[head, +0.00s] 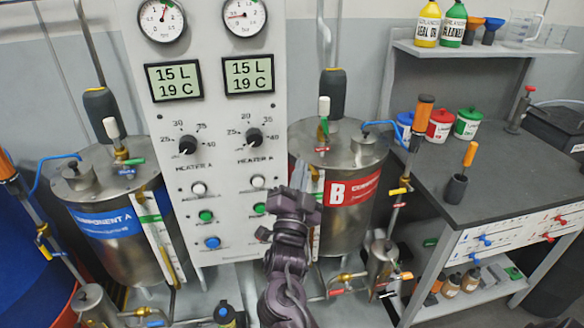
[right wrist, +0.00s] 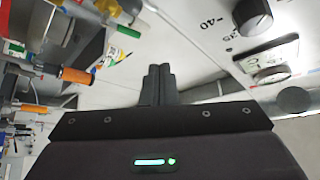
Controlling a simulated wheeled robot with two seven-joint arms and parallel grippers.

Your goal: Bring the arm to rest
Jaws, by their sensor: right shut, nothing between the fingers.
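My right arm comes up from the bottom middle of the head view. Its gripper (head: 293,200) is in front of the lower right part of the white control panel (head: 225,130), near the green button under heater B's side. In the right wrist view the two dark fingers (right wrist: 157,85) are together with nothing between them. A panel knob (right wrist: 252,17) shows above and to the right of them there. I cannot tell whether the gripper touches the panel. My left gripper is not in the head view.
A tank with a blue label (head: 105,222) stands left of the panel, and a tank with a red label B (head: 345,195) right of it, close to my right gripper. A dark workbench (head: 510,165) is at the right. Pipes and valves (head: 380,262) are low beside the tanks.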

